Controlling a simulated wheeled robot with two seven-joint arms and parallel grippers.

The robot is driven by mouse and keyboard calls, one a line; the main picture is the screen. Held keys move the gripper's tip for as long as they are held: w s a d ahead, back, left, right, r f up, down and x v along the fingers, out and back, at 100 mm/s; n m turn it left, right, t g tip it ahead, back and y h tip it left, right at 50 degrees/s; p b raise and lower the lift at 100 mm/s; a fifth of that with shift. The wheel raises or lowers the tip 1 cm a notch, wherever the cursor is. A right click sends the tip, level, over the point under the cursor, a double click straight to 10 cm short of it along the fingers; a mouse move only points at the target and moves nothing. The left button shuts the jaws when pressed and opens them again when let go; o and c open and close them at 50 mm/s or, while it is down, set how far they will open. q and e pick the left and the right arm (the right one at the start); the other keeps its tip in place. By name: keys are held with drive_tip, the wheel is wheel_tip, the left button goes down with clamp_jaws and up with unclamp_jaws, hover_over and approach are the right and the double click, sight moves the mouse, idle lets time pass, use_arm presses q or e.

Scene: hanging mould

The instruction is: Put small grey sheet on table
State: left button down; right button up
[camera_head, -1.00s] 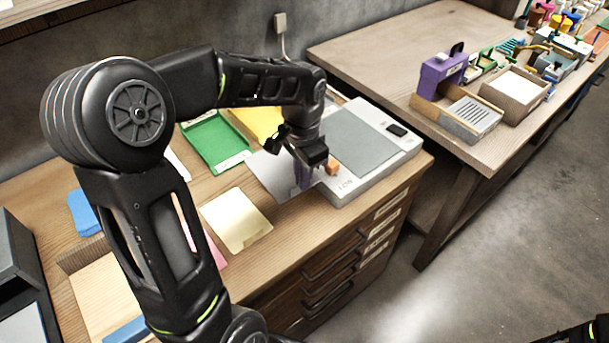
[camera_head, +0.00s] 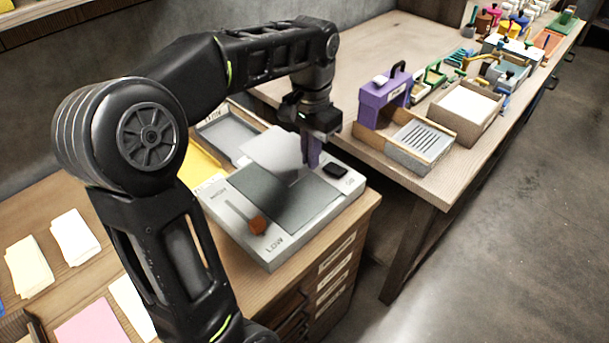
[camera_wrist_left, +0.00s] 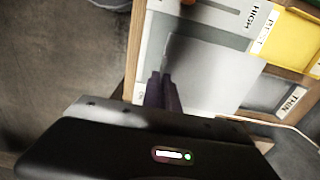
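My left gripper (camera_head: 312,152) has purple fingers and is shut on the edge of a small light grey sheet (camera_head: 272,148). It holds the sheet above the far part of a grey device marked HIGH and LOW, with the sheet reaching left from the fingers. In the left wrist view the purple fingers (camera_wrist_left: 162,92) are close together at the edge of the pale sheet (camera_wrist_left: 212,78). A wooden table (camera_head: 437,193) stands to the right of the device. My right gripper is not in view.
A purple holder (camera_head: 381,98), a slotted tray (camera_head: 422,146) and a box (camera_head: 466,108) stand on the right table. Its near left edge is clear.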

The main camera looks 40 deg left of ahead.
use_arm(q)
drive_tip(key=shift+s+r, duration=0.1)
drive_tip(key=shift+s, duration=0.25)
drive_tip(key=shift+w+f, duration=0.15)
drive_tip(key=shift+f, duration=0.1)
hover_over(309, 202)
wheel_tip(309, 202, down, 6)
drive_tip(key=shift+f, duration=0.1)
drive_tip(key=shift+f, duration=1.75)
drive_tip(key=shift+f, duration=0.2)
drive_tip(key=c, duration=1.6)
unclamp_jaws()
drive_tip(key=shift+c, duration=0.2)
drive_tip(key=shift+r, duration=0.15)
